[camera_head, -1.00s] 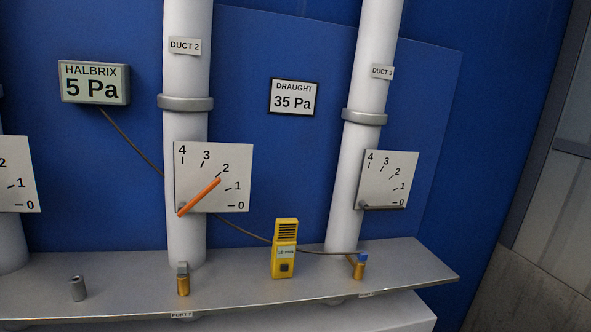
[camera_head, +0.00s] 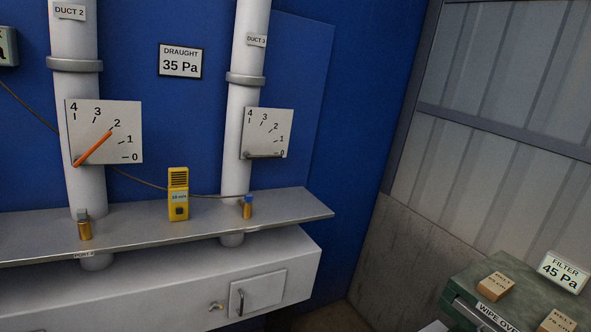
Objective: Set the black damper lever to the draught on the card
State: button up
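A dark grey or black lever (camera_head: 264,156) lies level along the 0 mark of the white scale plate (camera_head: 281,126) on DUCT 3 (camera_head: 240,90). The scale runs from 0 to 4. The framed card (camera_head: 180,61) on the blue wall reads DRAUGHT 35 Pa. An orange lever (camera_head: 94,148) on the DUCT 2 plate (camera_head: 125,112) points near 2. The pressure readout box (camera_head: 7,46) is cut off by the left edge and its reading is out of view. My gripper is not in view.
At lower right, a green case (camera_head: 460,277) bears small boxes (camera_head: 496,285) and a FILTER 45 Pa display (camera_head: 564,272).

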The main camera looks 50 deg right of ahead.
aim_at(246, 154)
jog(key=u, duration=0.05)
jog(key=k, duration=0.55)
jog(key=z, duration=0.85)
jog(key=i, duration=2.1)
jog(key=u, duration=0.8)
